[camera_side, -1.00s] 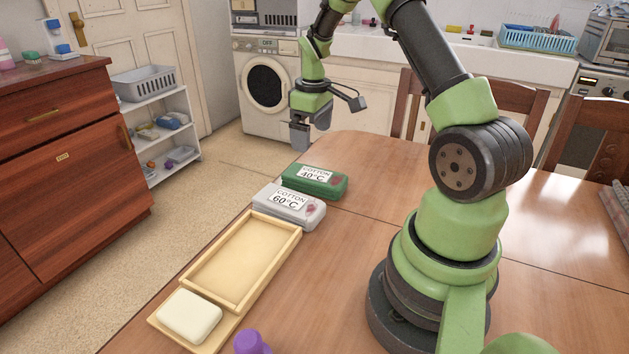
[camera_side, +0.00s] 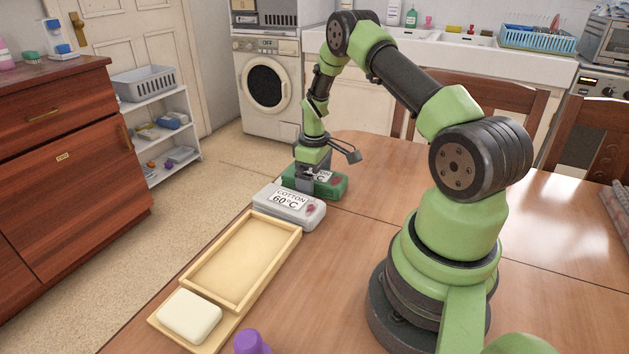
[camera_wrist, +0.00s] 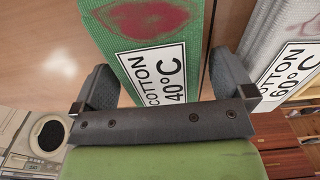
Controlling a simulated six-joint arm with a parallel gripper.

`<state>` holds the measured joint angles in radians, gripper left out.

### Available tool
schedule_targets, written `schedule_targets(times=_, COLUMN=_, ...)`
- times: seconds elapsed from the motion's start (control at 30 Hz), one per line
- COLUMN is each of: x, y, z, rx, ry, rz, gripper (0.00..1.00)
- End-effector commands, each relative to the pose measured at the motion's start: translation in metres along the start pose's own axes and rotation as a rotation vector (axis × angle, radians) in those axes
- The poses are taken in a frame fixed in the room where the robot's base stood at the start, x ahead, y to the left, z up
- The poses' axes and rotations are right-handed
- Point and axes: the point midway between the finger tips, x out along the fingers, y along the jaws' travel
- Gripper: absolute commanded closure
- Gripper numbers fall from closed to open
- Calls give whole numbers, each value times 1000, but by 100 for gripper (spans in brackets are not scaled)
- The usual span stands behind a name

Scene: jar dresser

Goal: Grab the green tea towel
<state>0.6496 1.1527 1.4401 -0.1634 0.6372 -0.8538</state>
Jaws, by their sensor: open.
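The green tea towel (camera_side: 330,187) lies folded on the far left part of the table, with a white "COTTON 40°C" label and a red mark. My gripper (camera_side: 308,183) is down at the towel's left end, with its fingers open. In the wrist view the green towel (camera_wrist: 150,42) lies between the two spread fingers of my gripper (camera_wrist: 165,88). The side view does not show clearly whether the fingers touch it. My gripper and wrist hide part of the label in the side view.
A grey towel labelled "COTTON 60°C" (camera_side: 289,205) lies close beside the green one, near a finger in the wrist view. A wooden tray (camera_side: 236,303) with a cream block (camera_side: 189,315) and a purple object (camera_side: 252,343) are nearer. The table's left edge is close.

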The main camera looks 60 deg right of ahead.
Motion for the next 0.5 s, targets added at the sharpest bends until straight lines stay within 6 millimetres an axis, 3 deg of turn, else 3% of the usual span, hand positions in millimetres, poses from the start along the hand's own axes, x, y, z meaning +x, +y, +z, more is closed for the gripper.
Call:
schedule_targets(times=0.2, x=1, y=0, z=0, rx=1, ry=1, rz=0, gripper=0)
schedule_targets(times=0.4, x=1, y=0, z=0, rx=1, ry=1, rz=0, gripper=46)
schedule_targets(times=0.5, x=0, y=0, z=0, rx=1, ry=1, rz=0, gripper=50)
